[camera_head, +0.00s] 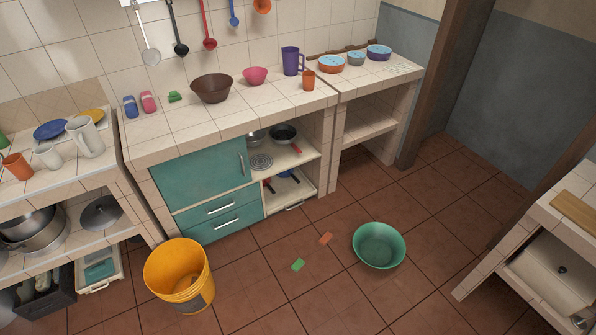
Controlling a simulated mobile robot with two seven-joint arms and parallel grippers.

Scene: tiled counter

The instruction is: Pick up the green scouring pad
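A small flat green rectangle, which looks like the green scouring pad (298,265), lies on the brown floor tiles. It is between the yellow bucket and the green basin, apart from both. Another small green object (174,96) sits on the tiled counter, left of the brown bowl; it is too small to tell what it is. Neither of my grippers shows in the head view.
An orange-brown flat piece (325,239) lies on the floor near the pad. A yellow bucket (180,274) stands to the left and a green basin (379,246) to the right. Tiled counters (240,122) stand behind; another counter (540,230) is at right.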

